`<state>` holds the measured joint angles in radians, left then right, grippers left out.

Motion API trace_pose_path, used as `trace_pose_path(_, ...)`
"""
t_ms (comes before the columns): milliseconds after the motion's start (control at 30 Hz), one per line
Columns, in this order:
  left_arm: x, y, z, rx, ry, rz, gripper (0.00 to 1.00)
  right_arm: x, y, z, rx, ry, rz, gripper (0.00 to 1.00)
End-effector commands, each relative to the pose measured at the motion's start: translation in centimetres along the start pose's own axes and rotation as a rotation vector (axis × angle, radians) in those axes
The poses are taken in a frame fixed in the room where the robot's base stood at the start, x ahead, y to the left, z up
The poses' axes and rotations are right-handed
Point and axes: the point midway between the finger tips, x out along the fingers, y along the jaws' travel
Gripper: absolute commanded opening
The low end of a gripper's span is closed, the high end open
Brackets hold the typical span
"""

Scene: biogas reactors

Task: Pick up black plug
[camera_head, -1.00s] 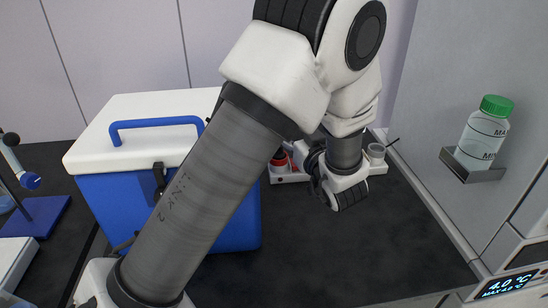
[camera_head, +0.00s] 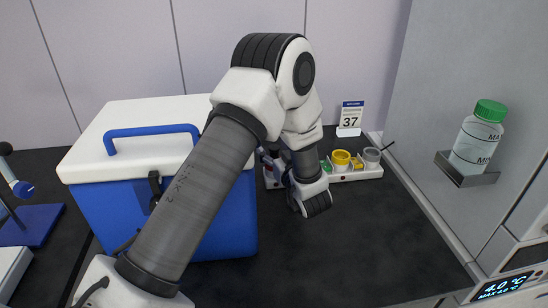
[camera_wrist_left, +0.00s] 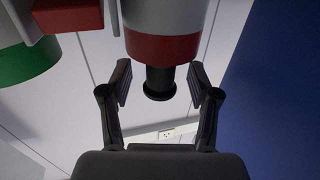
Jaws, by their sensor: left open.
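The black plug (camera_wrist_left: 158,82) is a short dark cylinder with a wider rim, seen in the left wrist view. It adjoins a white cylindrical holder with a red band (camera_wrist_left: 163,46). My left gripper (camera_wrist_left: 159,75) is open, with one finger on each side of the plug and visible gaps between; it does not grip it. In the head view my left gripper (camera_head: 273,166) is mostly hidden behind my wrist, at the left end of a white rack (camera_head: 350,174). The plug and red-banded holder are hidden there. My right gripper is not in view.
The rack also holds a yellow cup (camera_head: 341,158) and a grey cup (camera_head: 372,155). A blue cooler box (camera_head: 110,215) with a white lid stands close left. A sign reading 37 (camera_head: 350,118) stands behind. A green-capped bottle (camera_head: 476,140) sits on a wall shelf. The dark front counter is clear.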

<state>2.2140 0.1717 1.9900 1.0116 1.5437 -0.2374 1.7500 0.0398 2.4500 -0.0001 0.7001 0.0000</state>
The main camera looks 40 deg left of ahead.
Motion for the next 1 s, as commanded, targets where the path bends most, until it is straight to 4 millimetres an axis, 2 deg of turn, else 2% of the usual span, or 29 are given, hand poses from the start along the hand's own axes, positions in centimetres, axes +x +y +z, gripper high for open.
trace_pose_path(100, -0.1, 0.0, 0.0, 0.001, 0.0, 0.001, 0.61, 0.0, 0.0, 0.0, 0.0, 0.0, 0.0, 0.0)
trace_pose_path(133, -0.1, 0.0, 0.0, 0.001, 0.0, 0.0, 0.58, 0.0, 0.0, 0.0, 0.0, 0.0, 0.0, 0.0)
trace_pose_path(300, -0.1, 0.0, 0.0, 0.001, 0.0, 0.0, 0.0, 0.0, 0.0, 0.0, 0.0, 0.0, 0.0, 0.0)
trace_pose_path(667, -0.1, 0.0, -0.2, 0.001, -0.001, 0.0, 0.0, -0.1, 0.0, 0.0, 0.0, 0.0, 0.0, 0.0)
trace_pose_path(767, -0.1, 0.0, -0.8, 0.001, -0.001, 0.0, 0.0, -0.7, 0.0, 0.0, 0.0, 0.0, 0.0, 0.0)
trace_pose_path(1000, -0.1, 0.0, -4.0, 0.0, 0.0, 0.0, 0.0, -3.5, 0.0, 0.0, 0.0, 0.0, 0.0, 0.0)
